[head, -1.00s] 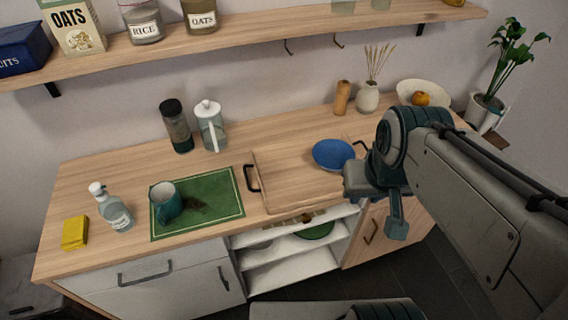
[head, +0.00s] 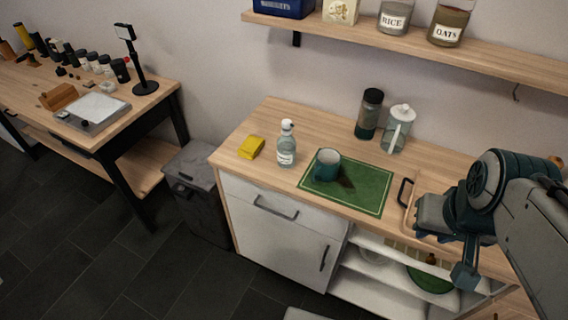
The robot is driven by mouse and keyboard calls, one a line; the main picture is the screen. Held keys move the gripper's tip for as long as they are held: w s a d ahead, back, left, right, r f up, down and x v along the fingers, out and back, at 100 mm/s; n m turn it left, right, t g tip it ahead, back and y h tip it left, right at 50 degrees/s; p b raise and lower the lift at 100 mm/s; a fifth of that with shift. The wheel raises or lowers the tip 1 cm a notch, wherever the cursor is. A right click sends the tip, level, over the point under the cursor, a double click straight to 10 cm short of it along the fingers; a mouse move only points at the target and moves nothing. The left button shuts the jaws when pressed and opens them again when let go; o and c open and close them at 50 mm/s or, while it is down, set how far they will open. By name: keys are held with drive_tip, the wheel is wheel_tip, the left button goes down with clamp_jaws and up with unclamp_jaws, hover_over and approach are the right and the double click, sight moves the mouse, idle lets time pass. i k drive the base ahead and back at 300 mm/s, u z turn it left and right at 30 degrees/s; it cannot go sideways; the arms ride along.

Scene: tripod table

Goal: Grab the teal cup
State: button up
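The teal cup (head: 326,166) stands upright on a green mat (head: 369,199) with a lighter border, near the left part of the wooden counter. A dark stain lies on the mat beside the cup. My gripper (head: 464,276) is at the right of the head view, in front of the counter and to the right of the cup, well apart from it. Its fingers are small and partly hidden, so I cannot tell whether they are open or shut.
A soap bottle (head: 287,145) and a yellow sponge (head: 251,147) stand left of the cup. A dark tumbler (head: 369,115) and a glass pitcher (head: 397,130) stand behind the mat. A tray with a black handle (head: 405,191) lies right. A grey bin (head: 198,190) stands left of the counter.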

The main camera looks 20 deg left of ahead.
sight(328, 160)
drive_tip(key=u, duration=1.25)
drive_tip(key=k, duration=1.25)
drive_tip(key=u, duration=0.7)
drive_tip(key=i, duration=1.9)
drive_tip(key=z, duration=1.55)
drive_tip(key=i, duration=0.6)
drive_tip(key=z, duration=0.7)
